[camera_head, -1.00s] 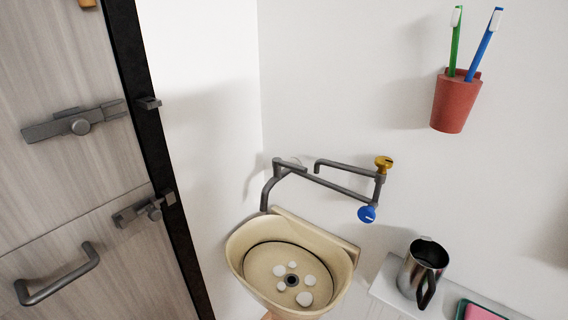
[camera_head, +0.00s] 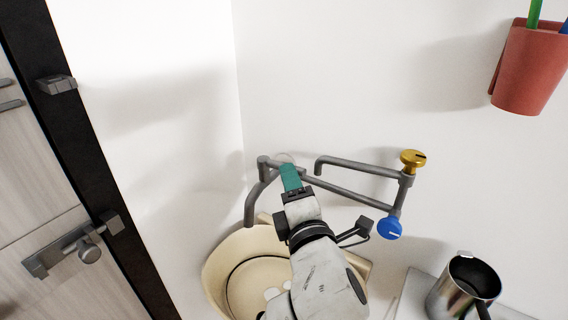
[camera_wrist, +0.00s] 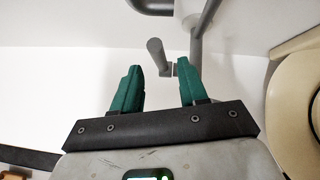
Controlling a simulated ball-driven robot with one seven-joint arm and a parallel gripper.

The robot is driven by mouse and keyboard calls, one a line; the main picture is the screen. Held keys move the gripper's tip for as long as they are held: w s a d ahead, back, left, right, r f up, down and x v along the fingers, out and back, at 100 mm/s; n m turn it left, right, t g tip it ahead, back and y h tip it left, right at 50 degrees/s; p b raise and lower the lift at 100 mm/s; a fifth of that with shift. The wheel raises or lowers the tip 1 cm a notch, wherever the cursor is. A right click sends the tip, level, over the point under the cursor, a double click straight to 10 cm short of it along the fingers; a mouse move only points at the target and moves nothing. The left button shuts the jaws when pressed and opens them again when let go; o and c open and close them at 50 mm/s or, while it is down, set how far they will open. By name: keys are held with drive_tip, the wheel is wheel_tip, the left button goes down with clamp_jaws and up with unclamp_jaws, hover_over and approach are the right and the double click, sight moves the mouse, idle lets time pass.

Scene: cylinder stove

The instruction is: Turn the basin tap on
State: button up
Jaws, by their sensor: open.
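The basin tap (camera_head: 335,190) is a grey jointed pipe on the white wall, with a yellow knob (camera_head: 413,160) and a blue knob (camera_head: 390,228) at its right end. Its spout bends down at the left over the cream basin (camera_head: 222,270). My gripper (camera_head: 288,165) has green fingers and is in front of the pipe's left part, left of both knobs. In the wrist view my gripper (camera_wrist: 155,85) is open, with its two fingers apart and grey pipe parts (camera_wrist: 195,50) beyond the tips. I cannot tell whether a finger touches the pipe. My arm hides part of the basin.
A metal jug (camera_head: 463,290) stands on a white shelf (camera_head: 412,290) at the lower right. A red cup (camera_head: 525,70) with toothbrushes hangs on the wall at the upper right. A door with grey latches (camera_head: 75,248) is at the left.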

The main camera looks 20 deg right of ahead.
drive_tip(key=shift+w+d+r, duration=0.1)
drive_tip(key=shift+w+d, duration=0.05)
drive_tip(key=shift+w, duration=0.75)
drive_tip(key=shift+w+d+r, duration=0.1)
drive_tip(key=shift+w+d, duration=0.05)
drive_tip(key=shift+w, duration=0.8)
drive_tip(key=shift+w+d, duration=0.15)
drive_tip(key=shift+w, duration=0.75)
clamp_jaws()
